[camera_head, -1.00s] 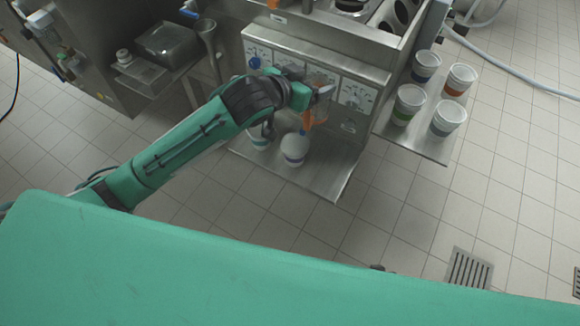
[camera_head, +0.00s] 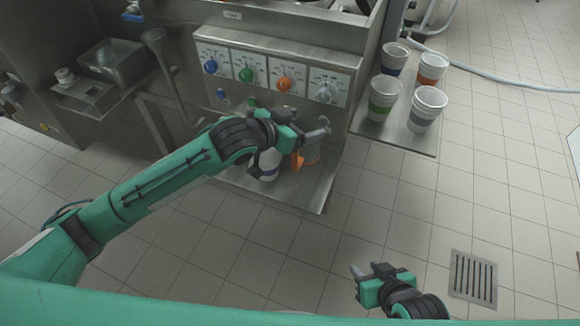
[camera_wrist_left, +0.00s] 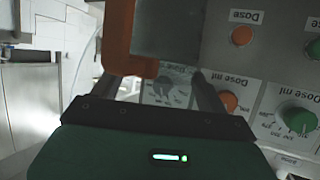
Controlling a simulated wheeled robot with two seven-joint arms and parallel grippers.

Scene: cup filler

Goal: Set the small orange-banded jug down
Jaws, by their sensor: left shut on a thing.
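The small jug (camera_head: 313,152), see-through with an orange band and handle, is in my left gripper (camera_head: 304,142) above the right part of the steel shelf (camera_head: 305,196). In the left wrist view the orange part (camera_wrist_left: 119,38) lies at the left finger, with the clear wall (camera_wrist_left: 165,30) beside it. The left gripper is shut on the jug. Its base is partly hidden, and I cannot tell whether it touches the shelf. My right gripper (camera_head: 357,281) is open and empty, low over the floor.
The dosing panel (camera_head: 262,70) with coloured knobs is behind. Several banded cups, one green-banded (camera_head: 383,98), stand on the right side shelf (camera_head: 405,140).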

